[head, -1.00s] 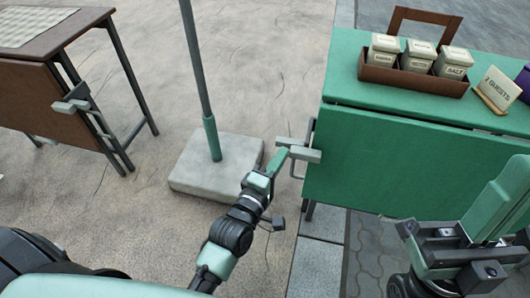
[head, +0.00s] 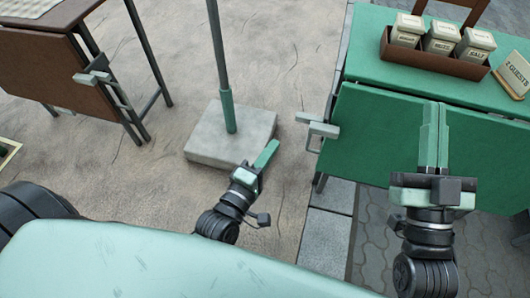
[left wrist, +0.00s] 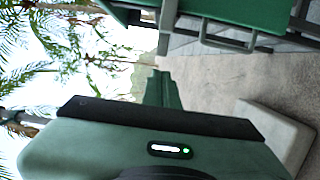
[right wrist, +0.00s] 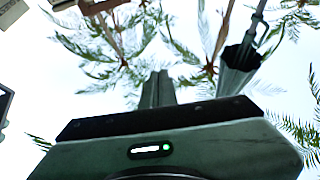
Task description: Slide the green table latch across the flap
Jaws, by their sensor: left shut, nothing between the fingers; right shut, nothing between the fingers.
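The green table (head: 368,54) stands at the right of the head view, with its green flap (head: 380,135) on the near side. The latch (head: 318,129), a pale grey-green bar with a bracket, sits at the flap's left edge. The latch bar also shows at the top of the left wrist view (left wrist: 168,18). My left gripper (head: 271,147) is shut and empty, left of and apart from the latch. My right gripper (head: 434,108) is shut and empty, with its fingers in front of the flap, hiding part of it. Whether it touches the flap cannot be told.
A brown caddy (head: 435,55) with three tins and a guests sign (head: 515,73) stand on the green tabletop. A pole on a stone base (head: 230,140) stands left of the table. A brown table (head: 60,70) with a similar latch (head: 93,76) is at far left.

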